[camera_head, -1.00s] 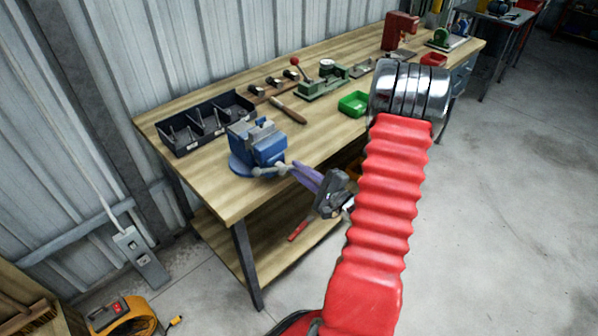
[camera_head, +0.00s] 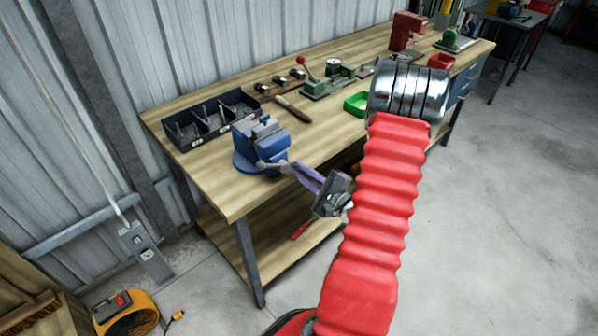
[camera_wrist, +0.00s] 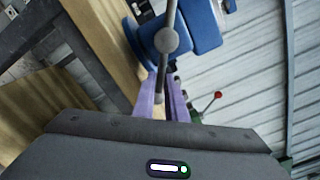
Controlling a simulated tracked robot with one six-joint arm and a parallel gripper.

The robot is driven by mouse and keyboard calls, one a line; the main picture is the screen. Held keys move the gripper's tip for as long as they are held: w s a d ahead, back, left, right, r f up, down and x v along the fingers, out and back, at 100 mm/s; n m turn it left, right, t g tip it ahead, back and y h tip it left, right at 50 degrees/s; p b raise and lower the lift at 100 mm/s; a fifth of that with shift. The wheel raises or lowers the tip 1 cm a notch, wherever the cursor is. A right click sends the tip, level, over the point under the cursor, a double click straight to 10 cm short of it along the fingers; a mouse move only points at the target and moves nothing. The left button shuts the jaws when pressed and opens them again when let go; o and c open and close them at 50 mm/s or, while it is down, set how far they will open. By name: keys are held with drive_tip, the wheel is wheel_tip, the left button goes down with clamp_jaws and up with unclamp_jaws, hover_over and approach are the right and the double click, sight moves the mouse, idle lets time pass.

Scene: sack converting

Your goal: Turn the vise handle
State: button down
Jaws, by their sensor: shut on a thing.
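The blue vise (camera_head: 258,148) sits at the near left corner of the wooden workbench (camera_head: 215,193), with grey metal jaws on top. Its grey handle bar (camera_head: 274,165) is on the side facing me. The wrist view shows the vise (camera_wrist: 200,30) at the top and the handle (camera_wrist: 171,14) running down through a round hub to my fingers. My gripper (camera_head: 292,170) has purple fingers reaching the handle's right end. In the wrist view, my gripper (camera_wrist: 163,82) is shut with the bar's lower end between its fingers, partly hidden by them.
A black divided bin (camera_head: 210,125) stands left of the vise. A wooden-handled tool (camera_head: 293,110), a green press (camera_head: 325,80) and a green tray (camera_head: 356,103) lie farther right on the bench. A yellow machine (camera_head: 127,316) stands on the floor at lower left. The floor at right is clear.

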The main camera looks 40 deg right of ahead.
drive_tip(key=shift+a+f, duration=0.1)
drive_tip(key=shift+f, duration=0.1)
drive_tip(key=c, duration=1.8)
unclamp_jaws()
drive_tip(key=shift+r, duration=0.1)
drive_tip(key=s, duration=1.4)
drive_tip(key=shift+a, duration=0.25)
